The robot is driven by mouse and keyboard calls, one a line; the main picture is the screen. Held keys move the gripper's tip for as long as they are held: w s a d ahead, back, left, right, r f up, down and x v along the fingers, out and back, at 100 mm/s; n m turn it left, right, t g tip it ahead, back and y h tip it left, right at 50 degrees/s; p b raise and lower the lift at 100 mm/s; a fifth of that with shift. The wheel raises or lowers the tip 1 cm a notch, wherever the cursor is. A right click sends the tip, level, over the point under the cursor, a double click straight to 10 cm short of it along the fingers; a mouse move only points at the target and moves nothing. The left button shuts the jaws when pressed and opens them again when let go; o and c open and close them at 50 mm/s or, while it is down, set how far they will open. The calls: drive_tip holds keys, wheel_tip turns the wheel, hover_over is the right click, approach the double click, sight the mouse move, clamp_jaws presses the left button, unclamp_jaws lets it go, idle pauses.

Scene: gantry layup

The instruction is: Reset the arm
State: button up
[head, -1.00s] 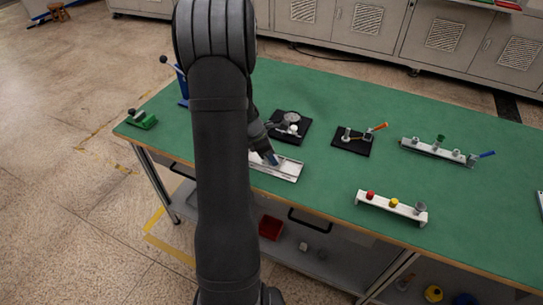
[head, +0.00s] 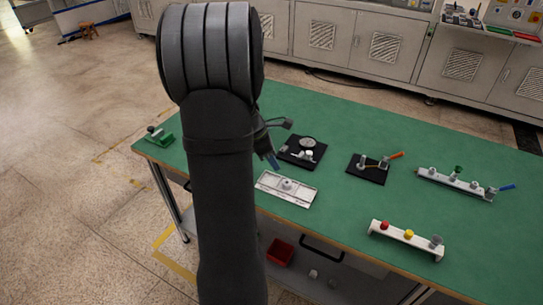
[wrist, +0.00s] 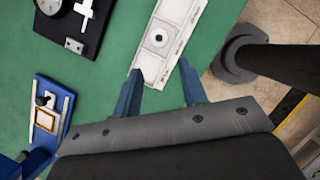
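My gripper (wrist: 160,93) shows in the wrist view with its two blue fingers apart and nothing between them. In the head view my gripper (head: 273,160) is partly hidden behind my dark arm, above the green table. A white tray (head: 300,200) with a small round grey part on it lies on the table just in front of the fingers. In the wrist view the tray (wrist: 180,40) lies beyond the fingertips, with the round part (wrist: 157,38) on it.
The green table (head: 340,220) holds a black plate with a dial (head: 302,150), a black plate with an orange handle (head: 370,168), a rail with a blue handle (head: 455,182), a button strip (head: 408,238) and a green device (head: 160,136). A blue fixture (wrist: 48,115) is close left of my gripper.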

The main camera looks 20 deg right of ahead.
sight(287, 183)
drive_tip(key=shift+f, duration=0.15)
drive_tip(key=x, duration=1.1)
drive_tip(key=shift+d+f, duration=0.25)
drive_tip(key=shift+f, duration=0.1)
drive_tip(key=shift+r, duration=1.7)
drive_tip(key=shift+f, duration=0.1)
